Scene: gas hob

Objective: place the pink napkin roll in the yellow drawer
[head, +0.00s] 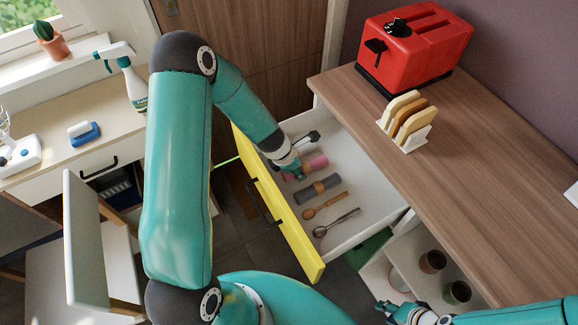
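The pink napkin roll (319,162) lies in the open yellow-fronted drawer (285,215), toward its far part. My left gripper (297,171) is down in the drawer at the roll and covers its middle; pink shows on both sides of it. I cannot tell whether its fingers are closed on the roll or only around it. My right gripper (393,311) is at the bottom edge, low and right of the drawer, away from the roll. Its fingers are small and partly cut off, so their opening is unclear.
The drawer also holds a grey roll (318,189), a wooden spoon (325,205), a metal spoon (337,222) and a dark-headed utensil (308,139). The wooden counter (470,180) carries a red toaster (415,45) and a toast rack (405,125). A chair (88,240) stands left.

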